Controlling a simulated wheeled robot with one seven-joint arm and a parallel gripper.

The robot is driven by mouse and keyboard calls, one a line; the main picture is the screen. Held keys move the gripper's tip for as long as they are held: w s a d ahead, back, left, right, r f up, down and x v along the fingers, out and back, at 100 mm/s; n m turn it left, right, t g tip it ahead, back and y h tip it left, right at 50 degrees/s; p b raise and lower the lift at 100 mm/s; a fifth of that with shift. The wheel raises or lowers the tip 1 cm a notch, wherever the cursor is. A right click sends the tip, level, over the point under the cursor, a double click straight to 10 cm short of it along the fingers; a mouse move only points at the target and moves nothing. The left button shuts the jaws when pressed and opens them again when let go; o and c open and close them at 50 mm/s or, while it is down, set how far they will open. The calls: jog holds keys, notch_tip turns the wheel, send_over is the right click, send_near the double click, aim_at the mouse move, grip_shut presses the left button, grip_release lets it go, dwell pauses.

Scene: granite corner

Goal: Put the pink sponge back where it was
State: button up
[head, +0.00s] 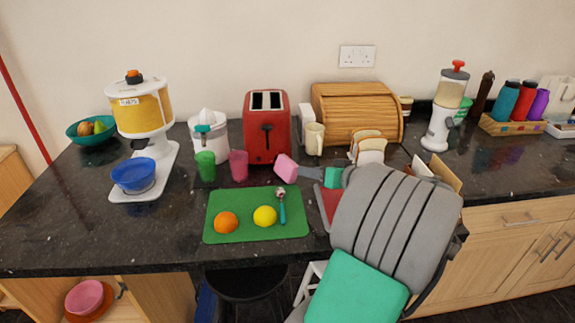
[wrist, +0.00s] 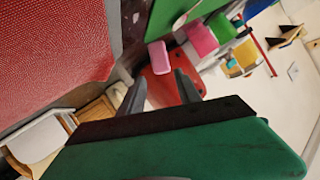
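The pink sponge (head: 286,167) is a small pink block near the front right corner of the red toaster. In the wrist view the sponge (wrist: 158,55) shows just beyond and between the fingertips, with dark gaps on both sides. My gripper (head: 300,170) points left at the sponge, with dark fingers and a green body. In the wrist view my gripper (wrist: 160,74) has its fingers spread apart with nothing between them. I cannot tell whether a fingertip touches the sponge, or whether the sponge rests fully on the counter.
The red toaster (head: 267,127) stands behind the sponge, with a pink cup (head: 239,166) to its left. The green mat (head: 232,201) holds an orange, a yellow ball and a small tool. A red board (head: 328,204) and toast rack (head: 368,148) lie close to my arm.

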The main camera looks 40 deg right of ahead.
aim_at(285, 167)
jog(key=p+x, duration=0.1)
jog(key=x, duration=1.1)
jog(key=shift+a, duration=0.2)
jog(key=shift+c, duration=0.3)
grip_shut()
